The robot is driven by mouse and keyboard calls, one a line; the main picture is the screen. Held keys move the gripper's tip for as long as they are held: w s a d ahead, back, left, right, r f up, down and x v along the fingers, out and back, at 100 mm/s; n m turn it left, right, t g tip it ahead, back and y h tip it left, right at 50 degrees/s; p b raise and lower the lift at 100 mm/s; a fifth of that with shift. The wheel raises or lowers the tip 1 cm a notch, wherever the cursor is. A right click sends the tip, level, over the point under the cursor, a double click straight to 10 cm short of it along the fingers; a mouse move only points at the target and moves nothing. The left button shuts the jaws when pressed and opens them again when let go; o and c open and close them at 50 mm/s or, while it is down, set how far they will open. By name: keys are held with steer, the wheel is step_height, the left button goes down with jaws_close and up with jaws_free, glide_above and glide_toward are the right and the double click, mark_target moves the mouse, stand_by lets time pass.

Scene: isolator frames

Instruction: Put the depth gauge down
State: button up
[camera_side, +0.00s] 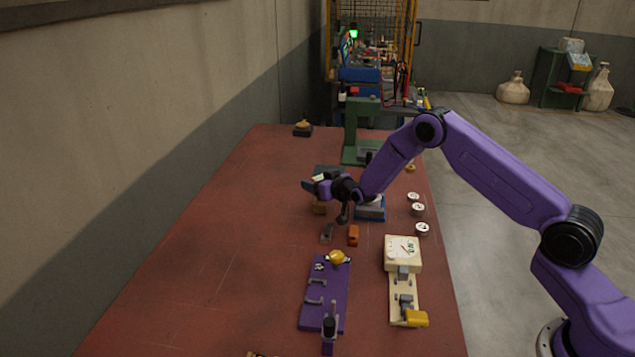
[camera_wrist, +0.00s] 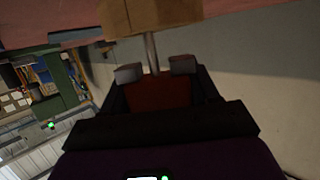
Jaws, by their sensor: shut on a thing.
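My gripper (camera_wrist: 155,69) shows in the wrist view with its two grey fingertips on either side of a thin metal rod (camera_wrist: 152,50). The rod runs to a tan block (camera_wrist: 150,14); together they look like the depth gauge, held in the jaws. A dark red surface shows between the fingers behind the rod. The exact grip is too small to see there, and I cannot tell whether the block touches the table.
The red table (camera_side: 215,260) is clear on the left. A blue-based item (camera_side: 371,212), an orange block (camera_side: 353,235) and white round pieces (camera_side: 417,209) lie nearby. A purple fixture board (camera_side: 324,295) and a cream dial box (camera_side: 402,252) are nearer. A green stand (camera_side: 352,135) is behind.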

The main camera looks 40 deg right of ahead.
steer(key=shift+f, duration=0.4)
steer(key=o, duration=1.3)
steer(key=shift+c, duration=0.2)
steer(key=shift+s+r, duration=0.1)
steer(key=shift+r, duration=0.6)
steer(key=v, duration=1.1)
steer(key=shift+s, duration=0.4)
